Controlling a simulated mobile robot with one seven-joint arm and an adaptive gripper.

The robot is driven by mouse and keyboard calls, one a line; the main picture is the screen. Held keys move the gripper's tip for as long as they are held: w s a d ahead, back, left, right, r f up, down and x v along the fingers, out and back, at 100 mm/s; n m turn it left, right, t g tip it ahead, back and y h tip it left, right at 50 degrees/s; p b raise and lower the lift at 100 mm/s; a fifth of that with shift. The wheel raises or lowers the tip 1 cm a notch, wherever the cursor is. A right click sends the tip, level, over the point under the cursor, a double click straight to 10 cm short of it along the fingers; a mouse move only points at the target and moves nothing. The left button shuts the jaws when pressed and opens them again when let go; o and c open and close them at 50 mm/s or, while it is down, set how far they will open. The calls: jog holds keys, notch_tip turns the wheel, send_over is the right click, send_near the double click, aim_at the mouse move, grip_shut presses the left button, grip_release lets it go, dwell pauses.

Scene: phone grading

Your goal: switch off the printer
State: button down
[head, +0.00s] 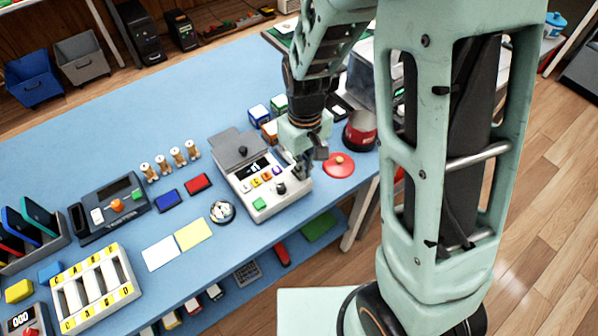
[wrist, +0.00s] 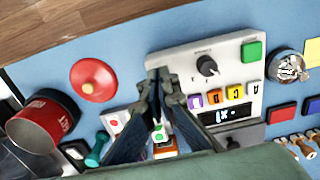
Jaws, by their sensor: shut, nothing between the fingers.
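A white device (head: 243,191), which looks like the printer, stands on the blue table with a grey lid or plate at its back. It has a small dark display (head: 257,167), a row of several coloured buttons, a black knob (head: 281,188) and a green button (head: 260,203). The wrist view shows its white panel (wrist: 181,59), knob (wrist: 207,66) and green button (wrist: 252,51). My gripper (head: 303,172) is shut and empty at the device's right edge. In the wrist view its fingertips (wrist: 158,74) cover part of that edge; contact cannot be told.
A red dome-shaped object (head: 339,165) and a red-and-dark can (head: 360,130) stand close right of my gripper. Small coloured boxes (head: 259,113) stand behind it. A bowl of small parts (head: 222,212) is left of the device. Open blue table lies at the back left.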

jog(key=shift+f+b, duration=0.55)
jog(key=shift+f, duration=0.1)
dwell(0.3)
notch_tip(320, 180, up, 7)
jog(key=p, duration=0.5)
dwell(0.5)
